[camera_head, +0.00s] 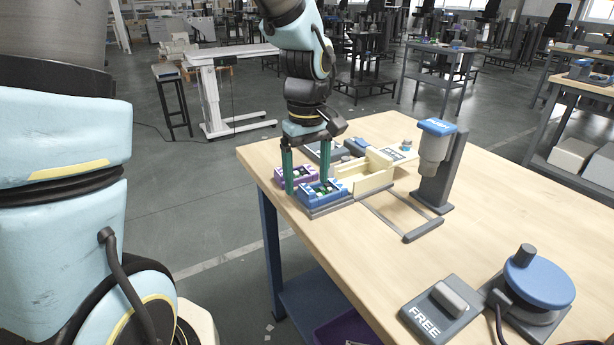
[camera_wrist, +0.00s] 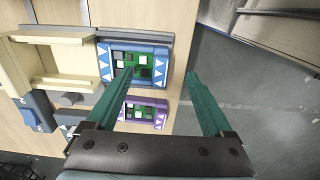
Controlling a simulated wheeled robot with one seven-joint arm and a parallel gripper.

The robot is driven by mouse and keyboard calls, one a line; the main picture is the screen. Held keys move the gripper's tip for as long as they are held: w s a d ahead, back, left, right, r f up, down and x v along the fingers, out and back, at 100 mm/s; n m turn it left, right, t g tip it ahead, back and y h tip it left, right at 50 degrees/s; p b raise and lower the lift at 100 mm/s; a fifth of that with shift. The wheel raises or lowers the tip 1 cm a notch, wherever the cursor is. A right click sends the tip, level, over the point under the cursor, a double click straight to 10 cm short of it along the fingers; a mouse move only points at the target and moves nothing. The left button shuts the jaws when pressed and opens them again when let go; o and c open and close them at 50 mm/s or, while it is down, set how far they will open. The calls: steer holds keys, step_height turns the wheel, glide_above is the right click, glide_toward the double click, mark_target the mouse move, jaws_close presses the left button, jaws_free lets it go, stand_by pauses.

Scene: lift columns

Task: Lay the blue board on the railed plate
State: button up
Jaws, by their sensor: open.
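The blue board (camera_head: 322,192) has a green top with small parts. It lies on a grey base at the table's near-left edge, and it shows in the wrist view (camera_wrist: 134,63) with white triangles at its ends. A cream plate with raised sides (camera_head: 365,181), likely the railed plate, stands just right of it; in the wrist view this plate (camera_wrist: 52,64) is at left and its middle looks empty. My gripper (camera_head: 307,186) is open and points down by the blue board. In the wrist view its fingers (camera_wrist: 159,76) are apart with nothing held; the left finger overlaps the board's picture.
A purple board (camera_head: 287,178) lies behind the blue one, near my fingers. A grey column with a blue cap (camera_head: 437,127) stands right of the cream plate, with a low grey frame (camera_head: 424,231) before it. A FREE box (camera_head: 441,309) and blue round device (camera_head: 539,279) sit at front right.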

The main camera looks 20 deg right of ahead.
steer(key=shift+r+p, duration=1.95)
steer(key=shift+r, duration=0.6)
steer(key=shift+a+f, duration=0.1)
steer(key=w+a+f+m+t, duration=0.1)
steer(key=a+m, duration=0.2)
steer(key=a, duration=2.2)
steer(key=shift+t, duration=0.3)
